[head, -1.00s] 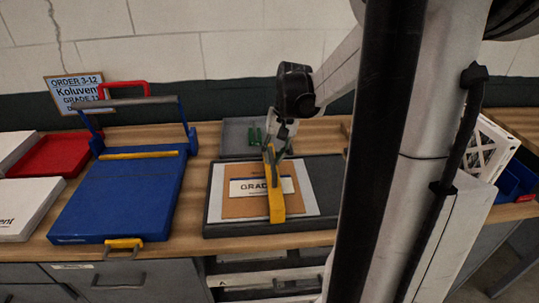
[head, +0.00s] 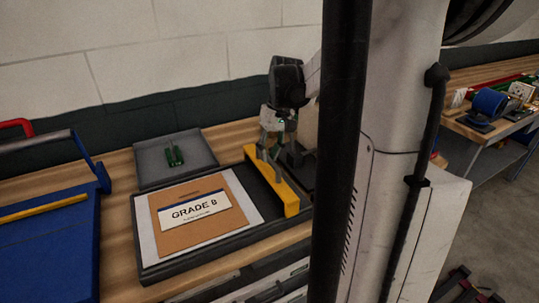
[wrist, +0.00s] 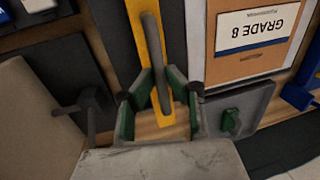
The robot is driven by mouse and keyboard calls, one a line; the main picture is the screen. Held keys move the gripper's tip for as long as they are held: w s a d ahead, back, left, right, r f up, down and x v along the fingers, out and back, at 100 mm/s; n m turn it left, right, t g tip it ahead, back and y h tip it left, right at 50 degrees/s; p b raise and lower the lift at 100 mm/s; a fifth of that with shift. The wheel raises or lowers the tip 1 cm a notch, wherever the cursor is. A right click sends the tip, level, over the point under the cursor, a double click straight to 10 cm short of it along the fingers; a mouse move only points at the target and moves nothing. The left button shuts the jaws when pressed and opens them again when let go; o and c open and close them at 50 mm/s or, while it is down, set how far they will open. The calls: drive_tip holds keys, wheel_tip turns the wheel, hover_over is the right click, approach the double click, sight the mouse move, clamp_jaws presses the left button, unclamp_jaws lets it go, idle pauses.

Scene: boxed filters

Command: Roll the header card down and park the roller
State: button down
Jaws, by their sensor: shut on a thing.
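A brown card with a white "GRADE 8" label (head: 200,208) lies on a white sheet in a dark tray (head: 205,258); the label shows upside down in the wrist view (wrist: 257,27). My gripper (head: 270,150) is shut on the grey handle (wrist: 158,60) of a yellow bar (head: 287,196). The bar stands at the tray's right end, to the right of the card and apart from it. I cannot tell whether it touches the tray. I cannot pick out a roller with certainty.
A grey tray (head: 150,173) with a green object (head: 174,157) lies behind the card. A dark knobbed fixture (wrist: 90,105) is beside the bar. A blue board (head: 45,255) is at the left. A bench with a blue roll (head: 490,102) stands at the far right.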

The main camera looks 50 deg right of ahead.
drive_tip(key=shift+d, duration=0.2)
drive_tip(key=c, duration=1.7)
unclamp_jaws()
drive_tip(key=shift+d, duration=0.15)
drive_tip(key=shift+c, duration=0.2)
wheel_tip(320, 180, up, 12)
drive_tip(key=d, duration=0.2)
drive_tip(key=shift+s, duration=0.4)
drive_tip(key=shift+f, duration=0.1)
drive_tip(key=s+a+f+n+t+h, duration=0.1)
drive_tip(key=s+a+n+t+h, duration=0.1)
drive_tip(key=a, duration=1.6)
drive_tip(key=s+a+f+t, duration=0.2)
drive_tip(key=s+a+f, duration=0.1)
drive_tip(key=a, duration=0.4)
drive_tip(key=s+a+f+n+t, duration=0.1)
drive_tip(key=s+a+f+t, duration=0.1)
drive_tip(key=a, duration=0.4)
drive_tip(key=shift+s+a+f+n+t, duration=0.35)
drive_tip(key=shift+s+f, duration=0.2)
drive_tip(key=shift+s, duration=0.35)
